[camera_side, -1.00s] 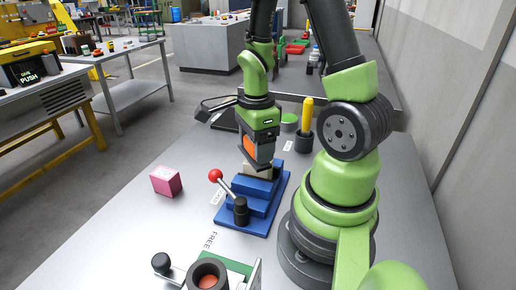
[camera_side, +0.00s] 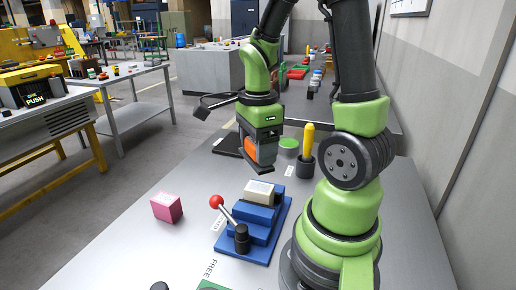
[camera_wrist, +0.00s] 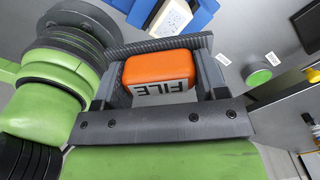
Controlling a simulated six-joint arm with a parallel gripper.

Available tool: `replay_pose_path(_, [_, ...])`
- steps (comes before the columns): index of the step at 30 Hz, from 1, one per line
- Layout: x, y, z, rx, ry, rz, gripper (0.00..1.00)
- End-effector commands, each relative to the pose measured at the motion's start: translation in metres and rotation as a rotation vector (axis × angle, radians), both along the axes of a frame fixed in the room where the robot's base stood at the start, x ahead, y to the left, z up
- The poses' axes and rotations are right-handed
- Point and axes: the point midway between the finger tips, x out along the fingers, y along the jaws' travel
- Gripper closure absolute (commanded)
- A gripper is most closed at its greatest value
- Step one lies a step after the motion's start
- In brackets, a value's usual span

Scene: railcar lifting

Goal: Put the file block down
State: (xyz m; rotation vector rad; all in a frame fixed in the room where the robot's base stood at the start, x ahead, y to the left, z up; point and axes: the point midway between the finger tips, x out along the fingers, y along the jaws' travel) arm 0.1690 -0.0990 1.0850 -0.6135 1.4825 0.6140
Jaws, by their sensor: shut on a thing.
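The file block (camera_wrist: 158,70) is orange with a white label reading FILE, seen upside down in the wrist view. My gripper (camera_side: 260,152) is shut on it, one jaw on each side. In the side view a strip of the orange block (camera_side: 253,146) shows between the jaws; the rest is hidden. My gripper holds it in the air, above and behind the blue stepped stand (camera_side: 262,229). A cream block (camera_side: 259,191) lies on the stand's upper part, apart from my gripper.
A red-knobbed lever (camera_side: 217,202) stands at the blue stand's front. A pink block (camera_side: 166,207) lies to its left. A dark pot with a yellow handle (camera_side: 308,141) and a green disc (camera_side: 289,143) are behind, right of my gripper. The grey table's left part is clear.

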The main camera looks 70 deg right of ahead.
Motion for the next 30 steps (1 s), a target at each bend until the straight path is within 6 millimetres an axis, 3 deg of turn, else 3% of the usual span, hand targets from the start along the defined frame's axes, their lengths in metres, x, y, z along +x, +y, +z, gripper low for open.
replay_pose_path(7, [0.001, 0.0, 0.0, 0.0, 0.0, 0.0, 0.72])
replay_pose_path(11, [0.012, -0.006, -0.001, -0.001, -0.001, 0.002, 0.72])
replay_pose_path(14, [0.032, -0.016, -0.003, -0.001, 0.0, 0.004, 0.72])
replay_pose_path(19, [0.083, -0.038, -0.013, -0.001, 0.002, 0.005, 0.72])
replay_pose_path(24, [0.132, -0.057, -0.031, -0.001, 0.005, 0.005, 0.72])
replay_pose_path(30, [0.174, -0.07, -0.054, -0.001, 0.003, 0.005, 0.72])
